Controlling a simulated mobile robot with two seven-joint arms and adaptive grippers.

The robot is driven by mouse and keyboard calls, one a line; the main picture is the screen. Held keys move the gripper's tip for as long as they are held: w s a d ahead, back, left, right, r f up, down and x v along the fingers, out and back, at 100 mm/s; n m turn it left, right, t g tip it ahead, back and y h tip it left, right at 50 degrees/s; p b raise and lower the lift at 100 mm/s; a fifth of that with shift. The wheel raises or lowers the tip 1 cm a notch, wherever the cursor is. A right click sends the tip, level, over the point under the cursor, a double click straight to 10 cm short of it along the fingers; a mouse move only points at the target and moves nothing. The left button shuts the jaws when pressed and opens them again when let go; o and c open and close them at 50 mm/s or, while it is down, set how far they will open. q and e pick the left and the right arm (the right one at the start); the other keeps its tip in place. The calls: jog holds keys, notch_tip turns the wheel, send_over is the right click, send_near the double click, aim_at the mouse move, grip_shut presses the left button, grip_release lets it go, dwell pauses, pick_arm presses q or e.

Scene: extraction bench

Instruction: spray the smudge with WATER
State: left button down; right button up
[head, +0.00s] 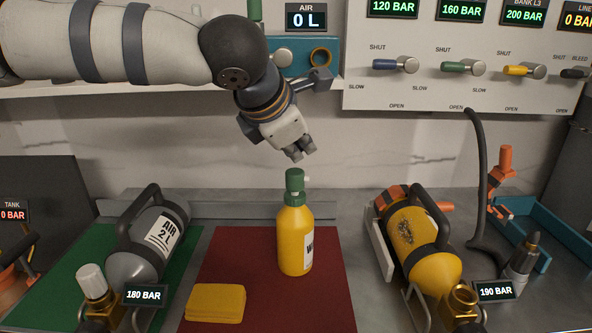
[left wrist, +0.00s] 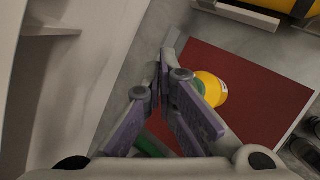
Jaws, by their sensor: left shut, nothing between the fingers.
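A yellow bottle (head: 292,243) with a green spray top (head: 295,181) stands upright on the dark red mat (head: 235,262). Its white label is turned right and only a "W" shows. My left gripper (head: 302,155) is shut and empty, just above the green top. In the left wrist view, its fingers (left wrist: 163,75) are together, and the yellow bottle (left wrist: 211,90) is beyond and partly behind them. A dark smudge (head: 405,231) is on the yellow cylinder (head: 428,262) to the right. My right gripper does not show.
A grey AIR cylinder (head: 140,250) lies on a green mat at left. A curved black hose (head: 481,180) rises right of the yellow cylinder. A valve panel (head: 440,85) and a shelf are above the bench.

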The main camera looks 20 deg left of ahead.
aim_at(299, 173)
pick_arm(q)
notch_tip(299, 173, up, 6)
jog(key=shift+f, duration=0.1)
dwell(0.4)
dwell(1.7)
